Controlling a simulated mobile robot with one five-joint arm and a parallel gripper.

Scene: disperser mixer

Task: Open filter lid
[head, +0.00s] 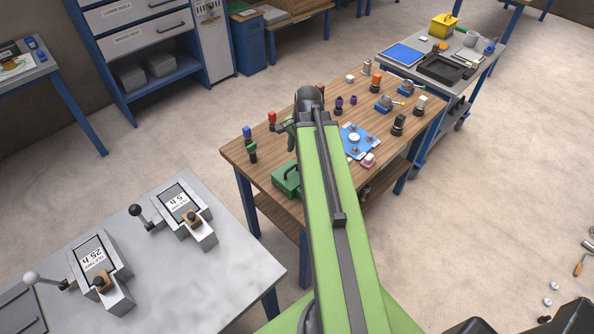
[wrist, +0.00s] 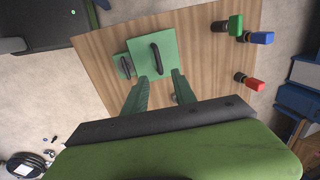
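A green box-shaped unit (wrist: 169,45), seen from above in the wrist view, sits on the wooden table. It has a dark curved handle (wrist: 155,58) on its top and a smaller, lower green part with a dark piece (wrist: 125,66) at its left. The box also shows in the head view (head: 285,182), partly hidden behind my arm. No gap under its top is visible. My gripper (wrist: 160,76) is open, with two green fingers apart and nothing between them. Its tips point toward the box's lower edge; whether they touch it is unclear.
Green (wrist: 235,25), blue (wrist: 262,38) and red (wrist: 255,83) capped parts stand to the right on the wooden table (wrist: 205,75). A blue plate (head: 357,140) and several small parts lie farther back. A grey table (head: 165,295) with two levers stands at the left.

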